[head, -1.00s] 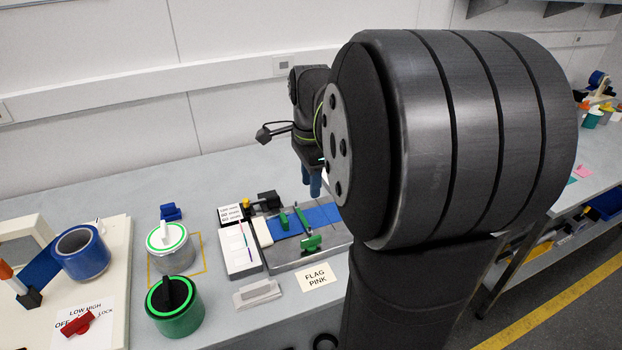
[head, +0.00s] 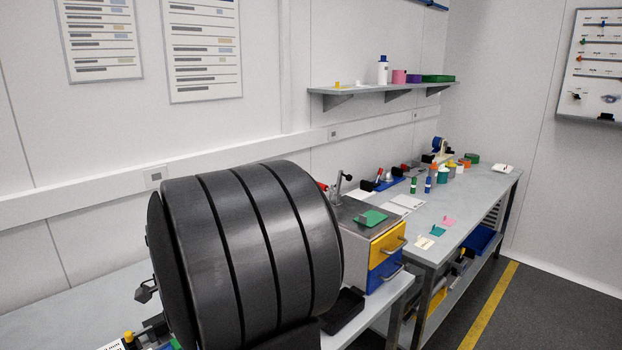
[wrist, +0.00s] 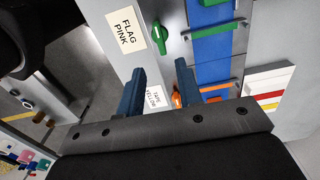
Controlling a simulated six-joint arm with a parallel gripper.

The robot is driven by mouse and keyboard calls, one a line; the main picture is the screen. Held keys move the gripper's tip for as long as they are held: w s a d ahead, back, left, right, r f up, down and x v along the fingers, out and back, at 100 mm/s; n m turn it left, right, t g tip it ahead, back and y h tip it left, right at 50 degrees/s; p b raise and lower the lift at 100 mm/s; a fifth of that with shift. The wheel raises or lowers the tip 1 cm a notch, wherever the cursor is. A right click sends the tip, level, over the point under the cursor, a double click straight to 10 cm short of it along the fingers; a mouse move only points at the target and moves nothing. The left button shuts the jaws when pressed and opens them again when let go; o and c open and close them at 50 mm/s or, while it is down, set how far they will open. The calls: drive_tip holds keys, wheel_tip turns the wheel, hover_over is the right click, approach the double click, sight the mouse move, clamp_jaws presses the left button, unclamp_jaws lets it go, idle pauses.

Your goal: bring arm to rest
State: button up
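My gripper (wrist: 160,80) shows in the wrist view with its two blue fingers apart and nothing held between them. It hangs over the bench. A fixture with a blue strip (wrist: 209,55) and a green clamp knob (wrist: 158,38) lies beyond the fingertips. A "FLAG PINK" label (wrist: 126,30) is left of the knob. A "TAPE YELLOW" label (wrist: 153,98) and an orange piece (wrist: 177,99) show between the fingers. In the head view, my large dark arm link stands in front and hides the gripper.
A cabinet with yellow and blue drawers (head: 387,249) stands right of my arm link, with a black tray (head: 343,309) before it. A wall shelf (head: 355,89) hangs above. A second bench (head: 472,222) with several small items runs to the right. The floor beyond is clear.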

wheel_tip(320, 180, down, 10)
drive_tip(key=shift+f, duration=0.15)
idle(0.5)
